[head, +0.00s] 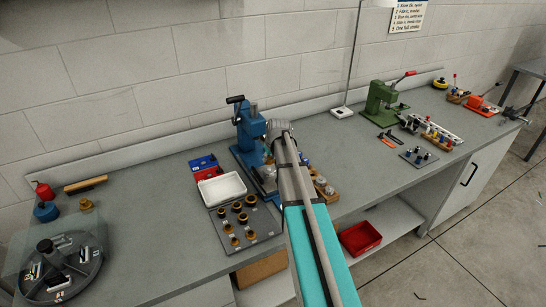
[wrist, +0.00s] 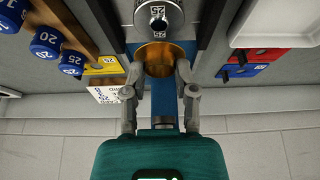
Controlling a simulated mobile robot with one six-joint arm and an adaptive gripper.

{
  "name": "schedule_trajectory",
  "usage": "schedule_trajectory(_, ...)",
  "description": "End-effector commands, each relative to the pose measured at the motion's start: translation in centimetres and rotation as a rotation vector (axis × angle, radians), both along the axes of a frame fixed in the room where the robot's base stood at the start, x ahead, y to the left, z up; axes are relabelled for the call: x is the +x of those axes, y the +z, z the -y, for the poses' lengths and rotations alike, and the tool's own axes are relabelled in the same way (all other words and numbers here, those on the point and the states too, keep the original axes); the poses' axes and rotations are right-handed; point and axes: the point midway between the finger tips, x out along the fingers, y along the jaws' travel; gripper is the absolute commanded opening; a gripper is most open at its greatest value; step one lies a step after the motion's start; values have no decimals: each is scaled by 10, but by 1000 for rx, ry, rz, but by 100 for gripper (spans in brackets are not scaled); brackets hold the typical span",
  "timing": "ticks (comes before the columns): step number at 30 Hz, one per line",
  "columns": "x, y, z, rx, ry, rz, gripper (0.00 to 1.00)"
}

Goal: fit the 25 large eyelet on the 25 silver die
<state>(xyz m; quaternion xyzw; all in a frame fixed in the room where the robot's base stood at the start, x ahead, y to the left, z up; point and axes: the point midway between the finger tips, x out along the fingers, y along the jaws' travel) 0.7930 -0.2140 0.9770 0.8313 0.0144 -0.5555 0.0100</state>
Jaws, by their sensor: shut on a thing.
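My gripper (wrist: 158,72) points up the wrist view, its two fingertips closed on the sides of a brass-coloured round piece, which looks like the large eyelet (wrist: 159,58). The silver die (wrist: 158,14), marked 25 and with a round hole in its face, shows at the top of the wrist view, just beyond the eyelet. A small 25 label shows between them. I cannot tell whether eyelet and die touch. In the head view my arm reaches to the blue press (head: 249,140) and hides the gripper, eyelet and silver die.
Blue-capped tools (wrist: 46,42) marked with numbers stand at the wrist view's left. A white tray (wrist: 274,22) and red and blue boxes (wrist: 246,66) are at its right. In the head view a dark board (head: 262,235) with several brass dies lies front left of the press.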

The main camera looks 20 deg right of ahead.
Motion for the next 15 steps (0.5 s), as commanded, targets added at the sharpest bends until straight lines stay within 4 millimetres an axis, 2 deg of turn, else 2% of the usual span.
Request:
schedule_trajectory(1, 0, -8, 0, 0, 0, 0, 18)
schedule_trajectory(6, 0, -19, 0, 0, 0, 0, 18)
schedule_trajectory(15, 0, -30, 0, 0, 0, 0, 18)
